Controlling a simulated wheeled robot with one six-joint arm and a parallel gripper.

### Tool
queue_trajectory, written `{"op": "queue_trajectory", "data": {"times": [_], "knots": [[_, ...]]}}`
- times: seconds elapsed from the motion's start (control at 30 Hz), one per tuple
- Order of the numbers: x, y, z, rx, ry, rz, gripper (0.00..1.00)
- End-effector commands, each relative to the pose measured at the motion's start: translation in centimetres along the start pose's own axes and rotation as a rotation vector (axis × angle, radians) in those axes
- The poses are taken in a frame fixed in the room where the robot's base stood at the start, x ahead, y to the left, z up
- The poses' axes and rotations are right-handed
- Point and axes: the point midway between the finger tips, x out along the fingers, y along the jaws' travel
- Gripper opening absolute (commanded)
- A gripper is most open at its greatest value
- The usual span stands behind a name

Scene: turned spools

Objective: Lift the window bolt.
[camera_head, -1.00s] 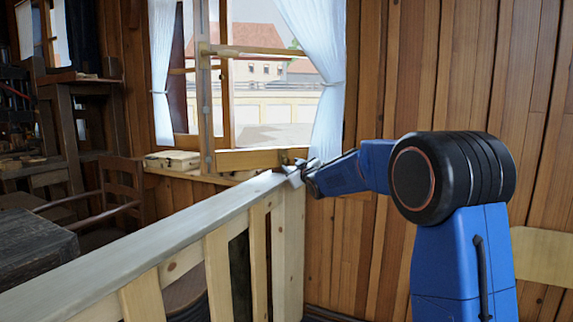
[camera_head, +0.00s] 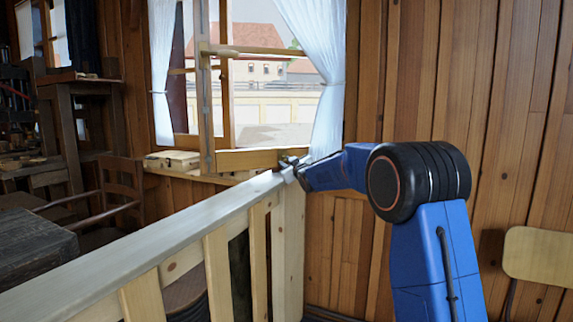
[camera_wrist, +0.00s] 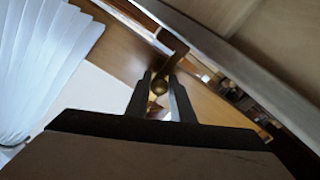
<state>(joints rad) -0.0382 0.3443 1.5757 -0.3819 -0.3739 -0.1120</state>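The window bolt (camera_wrist: 158,88) shows in the wrist view as a small round brass-coloured knob, with a thin bar rising beyond it. My gripper (camera_wrist: 161,77) has one dark finger on each side of the knob, with the fingers apart. I cannot tell whether either finger touches it. In the head view my gripper (camera_head: 291,166) is at the right end of the window sash's lower rail (camera_head: 245,158), by the end of the wooden railing. The bolt is too small and hidden to make out there.
A pale wooden railing (camera_head: 150,247) runs from the lower left up to the gripper. A white curtain (camera_head: 325,80) hangs just above and right of it. A chair (camera_head: 537,256) stands at the right. A wooden box (camera_head: 172,160) sits on the sill.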

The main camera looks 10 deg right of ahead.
Motion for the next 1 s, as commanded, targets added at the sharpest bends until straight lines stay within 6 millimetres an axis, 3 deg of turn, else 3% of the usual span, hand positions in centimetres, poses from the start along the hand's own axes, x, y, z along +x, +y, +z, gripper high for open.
{"op": "queue_trajectory", "data": {"times": [0.17, 0.4, 0.63, 0.67, 0.73, 1.0], "knots": [[0.0, 0.1, -0.1, -0.001, 0.0, 0.0, 0.0], [-0.1, 1.3, -2.4, -0.002, 0.002, 0.001, 0.0], [-0.1, 1.4, -2.5, -0.002, 0.003, 0.002, 0.0], [-0.1, 1.4, -2.5, -0.002, 0.003, 0.002, 0.23], [-0.1, 1.4, -2.5, -0.002, 0.003, 0.002, 0.39], [-0.1, 1.3, -2.4, -0.001, 0.001, 0.001, 0.39]]}}
